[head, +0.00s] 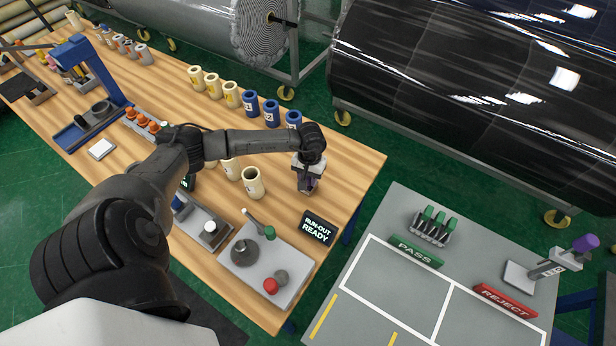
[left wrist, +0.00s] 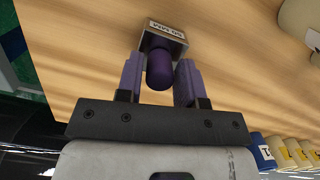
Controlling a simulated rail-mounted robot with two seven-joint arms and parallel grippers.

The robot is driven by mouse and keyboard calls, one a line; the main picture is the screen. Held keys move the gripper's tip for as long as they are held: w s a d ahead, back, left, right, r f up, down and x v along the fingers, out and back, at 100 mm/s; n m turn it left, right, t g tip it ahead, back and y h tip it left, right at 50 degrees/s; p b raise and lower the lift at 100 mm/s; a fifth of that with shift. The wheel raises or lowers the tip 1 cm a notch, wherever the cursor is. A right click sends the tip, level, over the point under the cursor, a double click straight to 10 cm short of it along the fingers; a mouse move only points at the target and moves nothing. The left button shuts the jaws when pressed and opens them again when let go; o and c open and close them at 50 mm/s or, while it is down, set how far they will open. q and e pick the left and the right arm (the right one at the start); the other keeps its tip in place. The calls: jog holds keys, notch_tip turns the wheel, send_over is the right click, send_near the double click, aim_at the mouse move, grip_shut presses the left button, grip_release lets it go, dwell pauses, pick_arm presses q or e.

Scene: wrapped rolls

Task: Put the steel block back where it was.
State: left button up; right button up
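The steel block (left wrist: 150,40) shows in the left wrist view just beyond my left fingertips. It has a pale label on one face and a dark purple knob (left wrist: 160,70). My left gripper (left wrist: 158,72) has its two purple fingers on either side of this knob. The gaps beside the knob are very narrow, and I cannot tell whether the fingers press on it. In the head view my left gripper (head: 307,185) points down over the right part of the wooden table (head: 345,165). The block is mostly hidden there. My right gripper is not in view.
Cream cups (head: 253,183) and blue cups (head: 271,113) stand nearby. A "RUN-OUT READY" display (head: 319,228) and a grey fixture (head: 285,255) are in front. The grey table (head: 390,265) holds PASS (head: 417,251) and REJECT (head: 505,300) signs and a purple-topped stand (head: 545,265).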

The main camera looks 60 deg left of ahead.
pick_arm(q)
jog(key=o, duration=0.3)
notch_tip(320, 180, up, 12)
jog(key=w+a, duration=0.1)
jog(key=shift+b, duration=0.45)
jog(key=shift+r, duration=0.1)
